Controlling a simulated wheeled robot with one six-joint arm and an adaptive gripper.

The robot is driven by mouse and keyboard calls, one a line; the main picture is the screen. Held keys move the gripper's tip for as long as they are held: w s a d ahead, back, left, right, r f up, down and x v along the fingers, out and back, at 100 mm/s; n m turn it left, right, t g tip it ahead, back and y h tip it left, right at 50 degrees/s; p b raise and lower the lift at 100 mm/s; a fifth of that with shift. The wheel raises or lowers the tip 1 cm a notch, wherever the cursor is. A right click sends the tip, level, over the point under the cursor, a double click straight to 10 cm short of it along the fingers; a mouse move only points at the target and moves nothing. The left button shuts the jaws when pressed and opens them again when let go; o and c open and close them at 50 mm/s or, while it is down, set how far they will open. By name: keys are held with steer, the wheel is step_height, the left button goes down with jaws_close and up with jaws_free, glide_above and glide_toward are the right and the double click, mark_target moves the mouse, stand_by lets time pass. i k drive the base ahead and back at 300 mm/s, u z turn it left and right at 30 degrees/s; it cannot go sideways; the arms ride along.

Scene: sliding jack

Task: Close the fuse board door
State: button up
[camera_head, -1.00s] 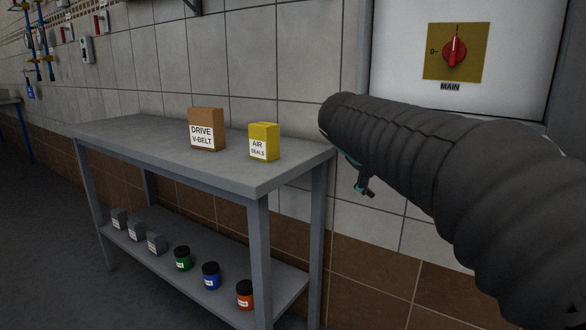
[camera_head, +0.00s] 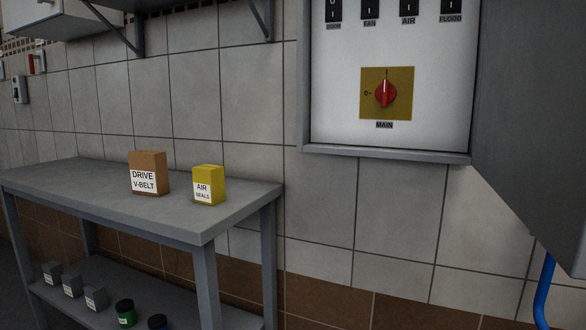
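The fuse board (camera_head: 340,110) is on the tiled wall, right of centre, with its white panel exposed. Its red MAIN rotary switch (camera_head: 386,92) sits on a gold plate, with the handle upright. A row of black switches (camera_head: 409,10) runs above it, cut by the top edge. The fuse board door (camera_head: 535,110) appears as the large grey panel along the right edge, standing open and angled out from the board. Its upper and right parts are outside the view. My gripper is not in view, and neither is my arm.
A grey metal table (camera_head: 90,200) stands at the left, below the board. It carries a brown box (camera_head: 149,173) and a yellow box (camera_head: 209,185). Its lower shelf (camera_head: 85,290) holds small boxes and jars. A blue pipe (camera_head: 544,290) is at the lower right.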

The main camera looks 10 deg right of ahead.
mark_target(530, 148)
steer(key=u, duration=1.15)
steer(key=k, duration=1.2)
steer(key=z, duration=1.25)
steer(key=i, duration=0.5)
steer(key=u, duration=1.2)
steer(key=k, duration=1.05)
steer(key=z, duration=1.5)
